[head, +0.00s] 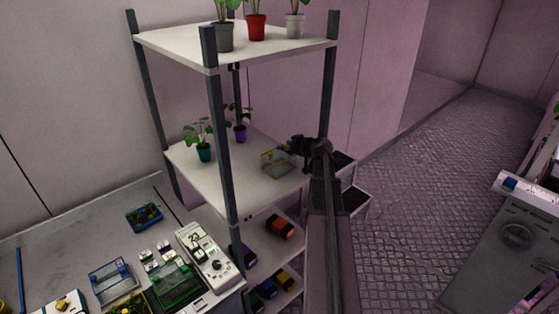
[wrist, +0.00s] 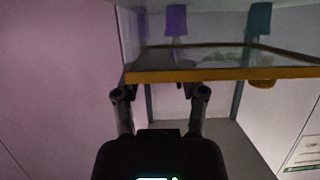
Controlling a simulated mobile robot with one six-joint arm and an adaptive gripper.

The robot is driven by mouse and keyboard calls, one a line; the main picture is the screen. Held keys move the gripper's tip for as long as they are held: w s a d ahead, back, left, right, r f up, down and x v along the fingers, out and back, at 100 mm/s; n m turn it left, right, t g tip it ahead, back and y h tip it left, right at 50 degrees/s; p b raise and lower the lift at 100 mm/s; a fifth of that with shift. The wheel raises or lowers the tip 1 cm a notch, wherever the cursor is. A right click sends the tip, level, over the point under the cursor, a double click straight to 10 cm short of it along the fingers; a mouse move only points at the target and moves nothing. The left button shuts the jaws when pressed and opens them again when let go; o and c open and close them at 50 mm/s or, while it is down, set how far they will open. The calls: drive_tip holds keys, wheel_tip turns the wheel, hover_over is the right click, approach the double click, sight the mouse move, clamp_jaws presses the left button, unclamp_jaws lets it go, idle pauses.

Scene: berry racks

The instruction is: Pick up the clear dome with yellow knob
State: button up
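The clear dome (head: 275,163), a see-through cover with yellow edging, sits on the middle shelf near its right side. In the wrist view the clear dome (wrist: 215,73) spans the upper right, with a yellow-orange edge facing me. A rounded yellow knob (wrist: 262,84) shows towards its right. My gripper (head: 296,147) is at the right edge of the dome in the head view. In the wrist view my gripper (wrist: 161,93) has its two fingers apart with nothing between them. The fingertips are close to the yellow edge, left of the knob; I cannot tell whether they touch.
A teal pot (head: 204,152) and a purple pot (head: 240,132) with plants stand left of the dome on the middle shelf (head: 225,185). The upper shelf (head: 180,39) is above, and dark posts (head: 218,130) frame the rack. A cluttered table stands lower left.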

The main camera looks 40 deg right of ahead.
clamp_jaws()
drive_tip(key=shift+r, duration=0.1)
wheel_tip(320, 180, up, 3)
drive_tip(key=p, duration=0.3)
drive_tip(key=shift+r+p, duration=0.2)
drive_tip(key=shift+p, duration=0.15)
drive_tip(key=s+d+r+p, duration=0.1)
drive_tip(key=s+d, duration=0.1)
drive_tip(key=s, duration=1.4)
drive_tip(key=shift+r, duration=0.2)
drive_tip(key=shift+d, duration=0.1)
